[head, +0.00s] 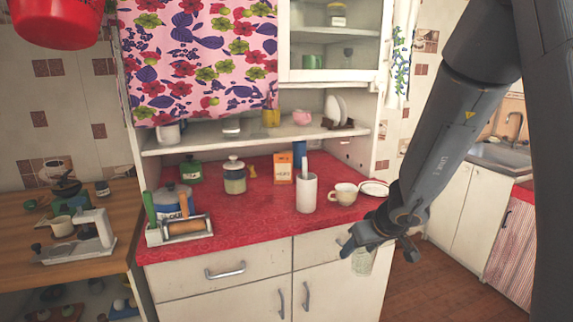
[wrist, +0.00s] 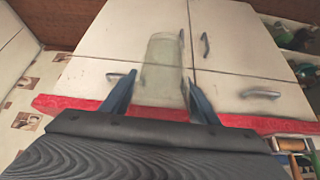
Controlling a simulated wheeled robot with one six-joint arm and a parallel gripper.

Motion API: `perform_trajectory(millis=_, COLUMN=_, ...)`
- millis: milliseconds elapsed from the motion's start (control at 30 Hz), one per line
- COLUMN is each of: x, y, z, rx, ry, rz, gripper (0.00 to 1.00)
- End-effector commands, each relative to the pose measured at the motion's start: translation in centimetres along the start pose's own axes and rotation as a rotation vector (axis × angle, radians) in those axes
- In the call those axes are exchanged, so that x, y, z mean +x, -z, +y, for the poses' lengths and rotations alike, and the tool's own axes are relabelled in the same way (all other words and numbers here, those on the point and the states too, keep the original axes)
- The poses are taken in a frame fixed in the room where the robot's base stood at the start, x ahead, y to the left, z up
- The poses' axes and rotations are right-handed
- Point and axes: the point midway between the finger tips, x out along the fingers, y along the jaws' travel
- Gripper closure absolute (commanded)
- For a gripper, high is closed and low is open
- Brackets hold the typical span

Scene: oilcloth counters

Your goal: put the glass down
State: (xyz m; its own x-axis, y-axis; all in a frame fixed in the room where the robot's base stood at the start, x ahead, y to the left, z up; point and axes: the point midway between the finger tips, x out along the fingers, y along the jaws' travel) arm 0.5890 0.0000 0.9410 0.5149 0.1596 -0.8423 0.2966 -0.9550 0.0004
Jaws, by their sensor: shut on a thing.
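My gripper (head: 374,242) is at the right front of the red-covered counter (head: 262,216). It is shut on a clear, greenish glass (head: 362,262). In the head view the glass hangs below the jaws, seen against the white cabinet front, lower than the counter top in the picture. In the wrist view the glass (wrist: 163,72) is between the two blue fingers of the gripper (wrist: 158,92), with the cabinet doors behind it. Part of its near end is hidden by the gripper.
On the counter's right are a cup (head: 343,193), a plate (head: 374,188) and a white utensil holder (head: 306,192). The front middle is bare.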

Motion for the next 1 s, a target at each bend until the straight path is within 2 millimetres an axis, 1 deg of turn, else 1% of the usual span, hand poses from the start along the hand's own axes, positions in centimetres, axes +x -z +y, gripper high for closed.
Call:
perform_trajectory(millis=467, x=0.0, y=0.1, z=0.1, rx=-0.002, ry=0.002, rz=0.002, gripper=0.74)
perform_trajectory(millis=767, x=-0.4, y=1.2, z=0.7, rx=-0.036, ry=0.022, rz=0.004, gripper=0.74)
perform_trajectory(millis=1000, x=-1.0, y=2.2, z=1.5, rx=-0.077, ry=0.048, rz=0.004, gripper=0.74)
